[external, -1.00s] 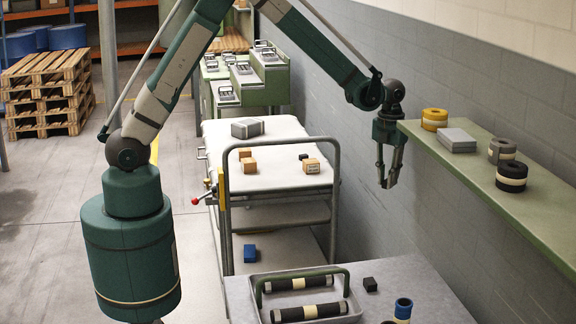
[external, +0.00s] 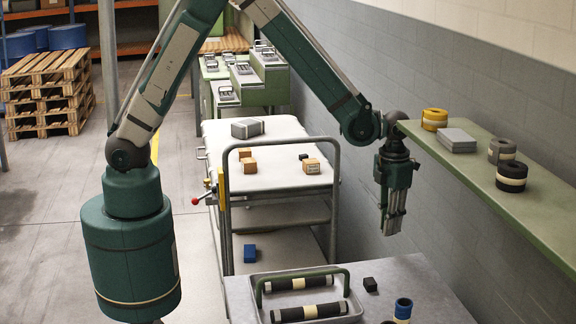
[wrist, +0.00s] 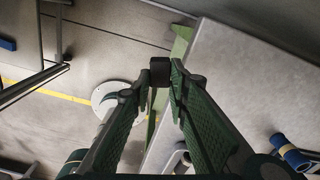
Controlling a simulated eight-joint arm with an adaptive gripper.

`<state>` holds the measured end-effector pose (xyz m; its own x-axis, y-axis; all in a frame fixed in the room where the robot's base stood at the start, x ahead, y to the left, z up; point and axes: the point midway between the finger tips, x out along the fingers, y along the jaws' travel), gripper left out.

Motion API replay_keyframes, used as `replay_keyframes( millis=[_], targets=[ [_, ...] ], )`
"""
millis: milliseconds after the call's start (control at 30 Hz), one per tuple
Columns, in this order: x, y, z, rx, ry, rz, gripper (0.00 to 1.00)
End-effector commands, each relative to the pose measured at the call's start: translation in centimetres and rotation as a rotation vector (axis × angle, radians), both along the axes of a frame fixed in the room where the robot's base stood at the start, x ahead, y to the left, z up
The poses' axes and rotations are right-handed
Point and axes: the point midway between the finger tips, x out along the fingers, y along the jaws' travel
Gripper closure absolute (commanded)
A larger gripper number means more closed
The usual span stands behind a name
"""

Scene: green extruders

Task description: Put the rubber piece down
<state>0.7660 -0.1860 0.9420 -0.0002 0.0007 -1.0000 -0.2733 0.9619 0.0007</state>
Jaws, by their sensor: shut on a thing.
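A small black block, seemingly the rubber piece (wrist: 160,71), is between my fingertips in the wrist view. My gripper (wrist: 161,82) is shut on it, with a finger on each side. In the external view my gripper (external: 391,232) hangs pointing down in the air, above and behind the grey table (external: 420,285) and left of the green shelf. The held piece cannot be made out there. Another small black block (external: 370,285) lies on the grey table, right of the metal tray.
The tray (external: 352,308) holds black rollers under a green handle. A blue roll (external: 403,308) stands to its right, also in the wrist view (wrist: 290,153). The green shelf (external: 470,190) carries tape rolls and a grey box. A cart (external: 275,180) with small boxes stands left.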

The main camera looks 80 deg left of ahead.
Motion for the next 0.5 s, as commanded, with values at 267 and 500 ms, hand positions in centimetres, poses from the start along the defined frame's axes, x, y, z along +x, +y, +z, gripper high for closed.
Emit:
replay_keyframes(
  millis=[267,500],
  targets=[
    [-4.0,-6.2,-0.7,0.000,0.000,-0.129,0.92],
    [-7.1,-9.9,-1.1,0.000,0.000,-0.215,0.92]
  ],
)
